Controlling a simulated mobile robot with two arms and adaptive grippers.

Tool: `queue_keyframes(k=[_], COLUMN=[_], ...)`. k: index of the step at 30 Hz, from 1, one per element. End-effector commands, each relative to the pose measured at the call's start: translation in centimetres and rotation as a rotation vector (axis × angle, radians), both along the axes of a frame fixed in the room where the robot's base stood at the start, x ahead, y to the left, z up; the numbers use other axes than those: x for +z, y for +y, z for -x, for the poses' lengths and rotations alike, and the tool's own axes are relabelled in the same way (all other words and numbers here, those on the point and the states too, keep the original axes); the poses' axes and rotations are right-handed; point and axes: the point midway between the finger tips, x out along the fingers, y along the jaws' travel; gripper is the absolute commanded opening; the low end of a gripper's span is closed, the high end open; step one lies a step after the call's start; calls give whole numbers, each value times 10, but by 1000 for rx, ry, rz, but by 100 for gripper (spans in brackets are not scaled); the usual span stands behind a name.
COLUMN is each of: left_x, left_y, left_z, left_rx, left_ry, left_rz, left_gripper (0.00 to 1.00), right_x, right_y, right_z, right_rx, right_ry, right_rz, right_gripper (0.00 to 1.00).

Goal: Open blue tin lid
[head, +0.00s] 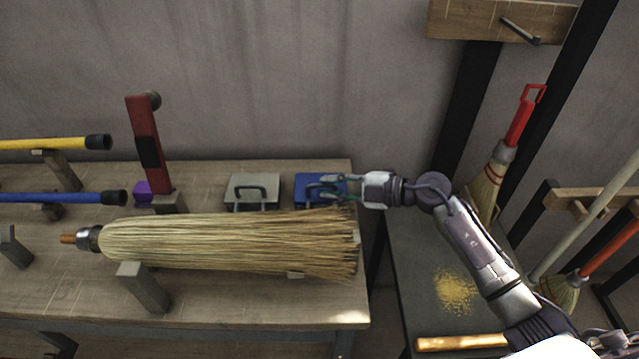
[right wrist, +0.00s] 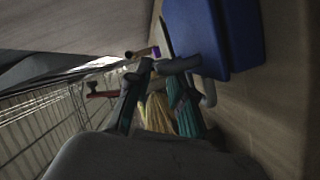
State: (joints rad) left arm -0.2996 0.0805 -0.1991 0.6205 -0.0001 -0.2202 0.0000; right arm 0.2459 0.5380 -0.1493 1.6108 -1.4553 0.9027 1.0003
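The blue tin (head: 302,192) sits on the wooden workbench, right of a grey tin, and its lid looks down. My right gripper (head: 328,187) reaches in from the right and covers much of the tin's top. In the right wrist view the blue tin (right wrist: 222,38) is at upper right, beside the fingers. A grey handle (right wrist: 209,92) shows beside the right-hand finger. The fingertips of my right gripper (right wrist: 157,67) are close together; I cannot tell whether they grip the handle. My left gripper is not in view.
A large straw broom (head: 225,243) lies across brackets in front of the tins. The grey tin (head: 252,192) with a handle stands left of the blue one. A red upright tool (head: 145,135) and a purple block (head: 142,188) are farther left. The wooden workbench (head: 215,308) ends right of the blue tin.

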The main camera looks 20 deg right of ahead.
Motion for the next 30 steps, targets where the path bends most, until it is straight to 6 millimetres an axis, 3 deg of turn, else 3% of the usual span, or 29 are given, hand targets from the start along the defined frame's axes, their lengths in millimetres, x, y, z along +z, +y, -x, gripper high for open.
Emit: queue_keyframes(k=[6,17,21,30], left_x=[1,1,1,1], left_y=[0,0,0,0], left_z=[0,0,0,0], left_rx=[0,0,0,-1], left_ry=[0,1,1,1], left_rz=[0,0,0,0], left_gripper=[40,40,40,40], right_x=[-5,-7,-7,-7], right_y=[21,26,26,26], right_z=[-15,-18,-18,-18], right_rx=[0,0,0,0], right_ry=[-1,0,0,0], right_rz=[-1,0,0,0], right_gripper=[22,22,2,0])
